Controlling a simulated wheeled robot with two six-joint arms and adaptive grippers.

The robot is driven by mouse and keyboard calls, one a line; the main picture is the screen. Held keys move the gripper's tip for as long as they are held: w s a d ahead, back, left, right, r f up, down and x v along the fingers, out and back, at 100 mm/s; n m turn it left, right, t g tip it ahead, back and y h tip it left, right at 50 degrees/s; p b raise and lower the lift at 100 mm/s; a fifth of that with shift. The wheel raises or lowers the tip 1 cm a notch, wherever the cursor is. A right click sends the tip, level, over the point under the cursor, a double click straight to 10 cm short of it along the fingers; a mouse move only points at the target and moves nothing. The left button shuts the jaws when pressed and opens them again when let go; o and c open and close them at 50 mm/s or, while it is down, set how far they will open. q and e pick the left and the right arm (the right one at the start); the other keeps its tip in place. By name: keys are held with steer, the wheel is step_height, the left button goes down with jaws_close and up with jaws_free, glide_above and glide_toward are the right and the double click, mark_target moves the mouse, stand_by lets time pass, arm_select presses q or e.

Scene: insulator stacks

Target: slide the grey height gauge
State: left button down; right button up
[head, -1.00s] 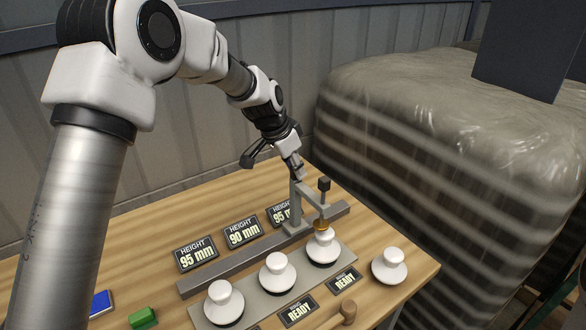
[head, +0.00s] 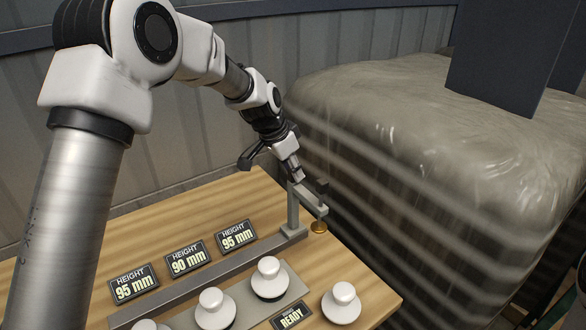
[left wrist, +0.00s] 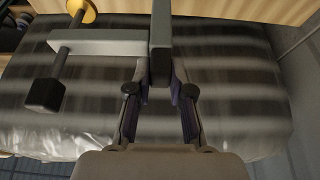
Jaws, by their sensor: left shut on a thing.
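The grey height gauge (head: 293,211) stands upright at the right end of the grey rail (head: 225,267). Its arm reaches toward the front right, with a black knob on top and a brass disc (head: 318,227) below. The disc hangs beyond the last white insulator (head: 269,273) of the row, apart from it. My left gripper (head: 293,177) is shut on the top of the gauge post. In the left wrist view, the gauge (left wrist: 104,42) shows from above, with the post between my fingers (left wrist: 160,88). My right gripper is not in view.
Three height signs, 95 mm (head: 134,284), 90 mm (head: 187,259) and 95 mm (head: 236,235), stand behind the rail. White insulators sit on a grey plate. Another insulator (head: 341,303) and a READY sign (head: 292,316) are in front. A wrapped pallet load (head: 400,140) stands beyond the table.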

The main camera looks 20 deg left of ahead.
arm_select(q)
steer(key=shift+f, duration=0.1)
steer(key=c, duration=1.1)
jaws_free()
steer(key=shift+o, duration=0.3)
steer(key=shift+w+d, duration=0.25)
steer(key=shift+w, duration=0.1)
steer(key=v, duration=1.1)
steer(key=shift+s+r, duration=0.15)
steer(key=shift+r, duration=0.2)
steer(key=shift+a, duration=0.1)
